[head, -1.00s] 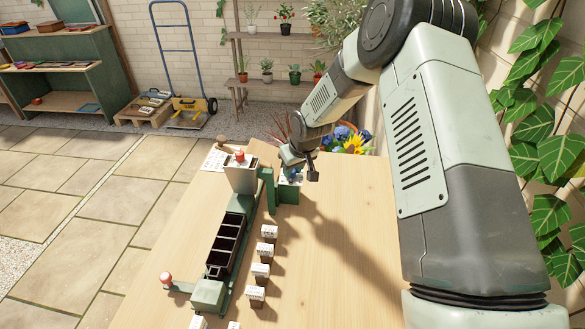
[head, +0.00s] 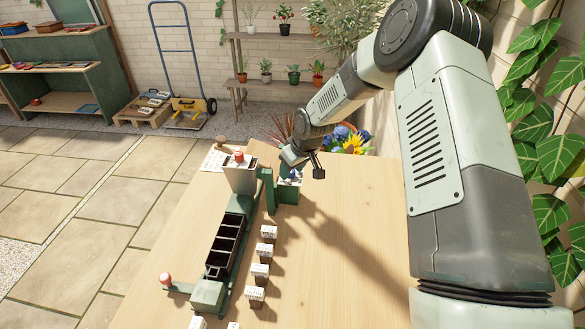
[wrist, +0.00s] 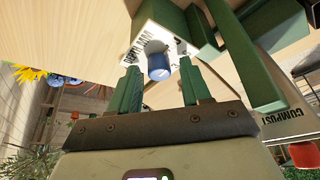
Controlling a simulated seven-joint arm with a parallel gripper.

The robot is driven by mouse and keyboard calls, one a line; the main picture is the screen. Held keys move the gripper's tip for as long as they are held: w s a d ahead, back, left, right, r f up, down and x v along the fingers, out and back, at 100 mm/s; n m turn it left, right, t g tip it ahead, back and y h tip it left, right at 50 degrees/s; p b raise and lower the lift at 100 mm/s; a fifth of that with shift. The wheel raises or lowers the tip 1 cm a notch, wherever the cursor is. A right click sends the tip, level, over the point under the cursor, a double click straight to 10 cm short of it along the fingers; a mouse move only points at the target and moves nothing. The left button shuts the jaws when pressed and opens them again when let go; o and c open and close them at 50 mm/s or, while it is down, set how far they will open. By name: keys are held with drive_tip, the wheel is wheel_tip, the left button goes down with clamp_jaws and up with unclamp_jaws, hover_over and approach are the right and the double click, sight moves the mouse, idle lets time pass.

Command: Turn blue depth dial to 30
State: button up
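The blue depth dial (wrist: 158,66) has a white pointer mark and sits on a white plate (wrist: 146,38) with black lettering, partly readable as "MM". In the wrist view my gripper (wrist: 159,70) is open, with one green finger on each side of the dial. Gaps show between the fingers and the dial, so they look apart from it. The dial's exact reading cannot be made out. In the head view my gripper (head: 305,168) is over the green dial box (head: 287,192), hiding most of the plate.
A green post (head: 268,190) and a pale hopper (head: 240,178) with a red knob stand just left of the box. A dark trough (head: 228,240) and several small labelled blocks (head: 262,270) are nearer. The table's right part (head: 350,240) is clear.

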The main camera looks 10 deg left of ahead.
drive_tip(key=v, duration=1)
drive_tip(key=shift+s+d+r, duration=0.1)
drive_tip(key=shift+d+r, duration=0.05)
drive_tip(key=shift+r, duration=0.2)
drive_tip(key=s+d+r+m+t+h, duration=0.1)
drive_tip(key=s+d+r, duration=0.3)
drive_tip(key=s+r, duration=0.15)
drive_tip(key=s+d+r+m+h, duration=0.1)
drive_tip(key=s+d+r, duration=0.25)
drive_tip(key=r, duration=0.35)
drive_tip(key=s+d+r+m+t+h, duration=0.1)
drive_tip(key=s+d+r+m+h, duration=0.15)
drive_tip(key=s+r, duration=0.3)
drive_tip(key=s+d+r+m, duration=0.1)
drive_tip(key=s+d+r, duration=0.1)
drive_tip(key=s, duration=0.4)
drive_tip(key=s+d+r+m+y, duration=0.1)
drive_tip(key=s+d+r+m, duration=0.1)
drive_tip(key=s, duration=0.5)
drive_tip(key=s+d+r+m, duration=0.1)
drive_tip(key=s+d+r, duration=0.1)
drive_tip(key=s, duration=0.4)
drive_tip(key=shift+s+d+r+t, duration=0.1)
drive_tip(key=shift+s+d+t, duration=0.15)
drive_tip(key=shift+d+t, duration=0.1)
